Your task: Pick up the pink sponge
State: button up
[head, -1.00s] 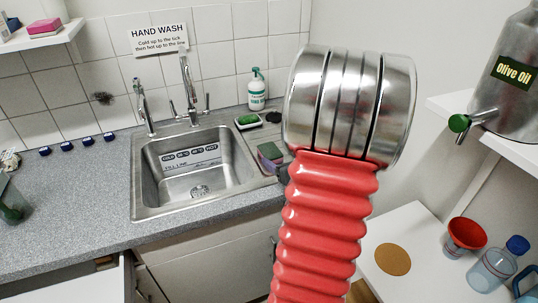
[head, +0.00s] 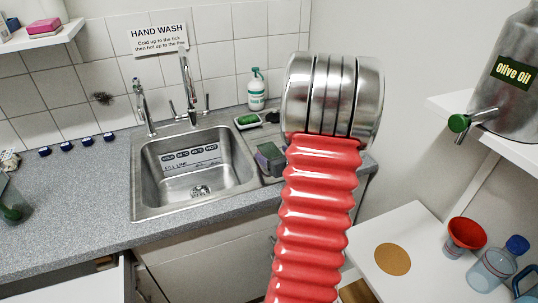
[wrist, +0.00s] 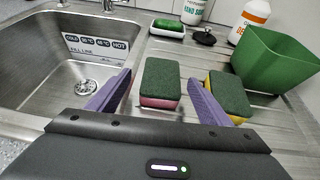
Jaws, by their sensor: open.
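The pink sponge (wrist: 158,102) has a dark green scouring top and lies on the ribbed steel drainer right of the sink. In the wrist view it shows between the two purple fingers of my gripper (wrist: 159,80). The fingers are open, one on each side, with a gap visible to each side of the sponge. In the head view a purple finger (head: 268,150) shows beside my red arm, which hides most of the gripper. A yellow sponge (wrist: 212,86) with a green top lies just right of the right finger, partly hidden by it.
A green tub (wrist: 275,58) stands right of the yellow sponge. Behind are a white dish with a green pad (wrist: 167,28), a black stopper (wrist: 204,38) and bottles. The sink (wrist: 60,60) is on the left. A pink block (head: 43,26) sits on the upper-left shelf.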

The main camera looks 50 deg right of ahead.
aim_at(271, 152)
jog(key=shift+x, duration=2.3)
jog(key=shift+s+d, duration=0.1)
jog(key=shift+c, duration=0.2)
jog(key=c, duration=1.1)
